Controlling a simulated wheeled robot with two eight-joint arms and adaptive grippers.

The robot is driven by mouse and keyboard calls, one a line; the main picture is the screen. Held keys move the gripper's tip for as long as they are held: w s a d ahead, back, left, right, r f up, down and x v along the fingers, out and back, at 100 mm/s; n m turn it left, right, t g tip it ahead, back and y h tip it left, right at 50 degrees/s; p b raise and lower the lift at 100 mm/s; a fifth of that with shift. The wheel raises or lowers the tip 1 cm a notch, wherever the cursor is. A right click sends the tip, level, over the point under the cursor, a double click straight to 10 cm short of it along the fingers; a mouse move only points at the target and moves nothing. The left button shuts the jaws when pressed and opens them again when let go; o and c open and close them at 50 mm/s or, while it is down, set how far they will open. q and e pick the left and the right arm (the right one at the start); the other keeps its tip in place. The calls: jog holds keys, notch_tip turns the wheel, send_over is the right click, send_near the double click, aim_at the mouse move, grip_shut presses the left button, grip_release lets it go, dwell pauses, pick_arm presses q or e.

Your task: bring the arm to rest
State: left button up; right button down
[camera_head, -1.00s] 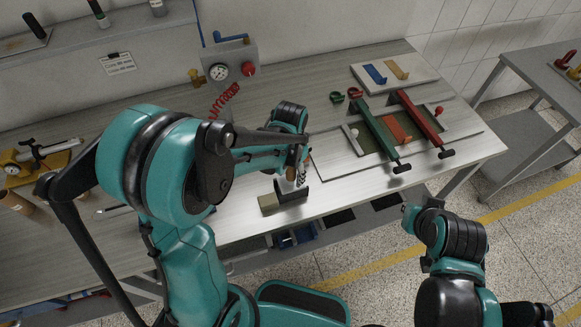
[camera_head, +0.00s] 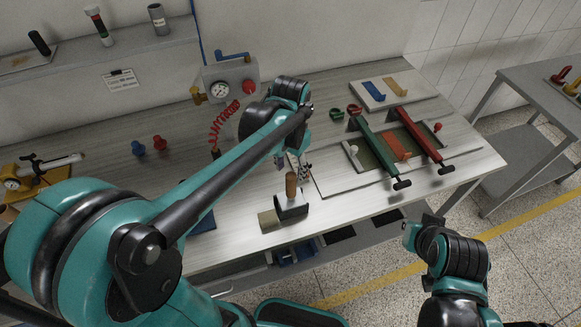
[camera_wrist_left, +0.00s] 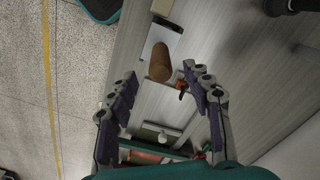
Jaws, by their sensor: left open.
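My left arm reaches across the bench in the head view. Its gripper (camera_head: 293,166) hangs above the bench top, behind the wooden-handled tool. In the left wrist view the two fingers (camera_wrist_left: 162,84) are spread apart with nothing between their tips. The tool's brown handle (camera_head: 291,184) stands upright on a dark block (camera_head: 291,207); the handle also shows in the left wrist view (camera_wrist_left: 161,62), beyond the fingertips. My right arm (camera_head: 455,252) is at the lower right, off the bench; I cannot make out its fingers.
A fixture with green (camera_head: 378,150) and red (camera_head: 418,135) bars lies right of my left gripper. A gauge box (camera_head: 231,84) with a red coiled hose stands behind. Red and blue knobs (camera_head: 159,142) stand at left. A tan block (camera_head: 268,221) lies beside the tool.

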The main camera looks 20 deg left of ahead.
dwell(0.3)
pick_arm(q)
jog(key=shift+s+a, duration=0.15)
jog(key=shift+s, duration=0.15)
jog(key=s+a+f+n+t+b, duration=0.1)
jog(key=s+a+n+t+b, duration=0.1)
jog(key=s+t, duration=0.1)
jog(key=s+a+f+n+t+b, duration=0.2)
jog(key=s+t+b, duration=0.1)
jog(key=s, duration=0.3)
jog(key=shift+s+a+f+t, duration=0.15)
jog(key=shift+s+f+t, duration=0.1)
jog(key=shift+t, duration=0.35)
